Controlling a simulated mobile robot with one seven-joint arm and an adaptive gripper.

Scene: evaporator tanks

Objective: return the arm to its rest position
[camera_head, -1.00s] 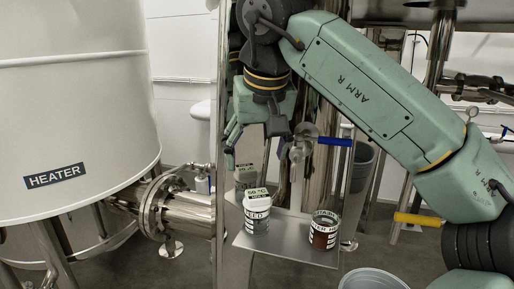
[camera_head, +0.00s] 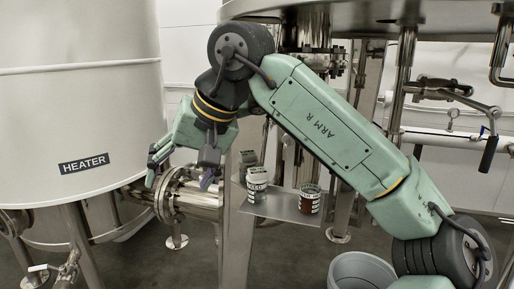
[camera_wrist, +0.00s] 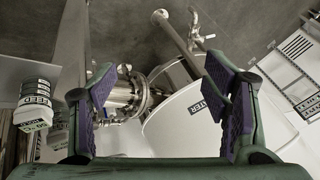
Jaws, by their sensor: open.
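My gripper (camera_head: 181,182) hangs from the raised green arm in the head view, in front of the pipe joint beside the heater tank. In the wrist view, its two purple-padded fingers (camera_wrist: 160,105) are wide apart with nothing between them. The gripper is left of the small metal shelf and apart from the jars on it. My arm is bent, its elbow high and its forearm link running down to the right.
A white tank labelled HEATER (camera_head: 80,100) stands at left. A flanged pipe (camera_head: 190,192) runs from it. A metal shelf (camera_head: 272,211) holds a white-lidded jar (camera_head: 257,186) and a dark red jar (camera_head: 309,200). A grey bin (camera_head: 360,272) stands at bottom right.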

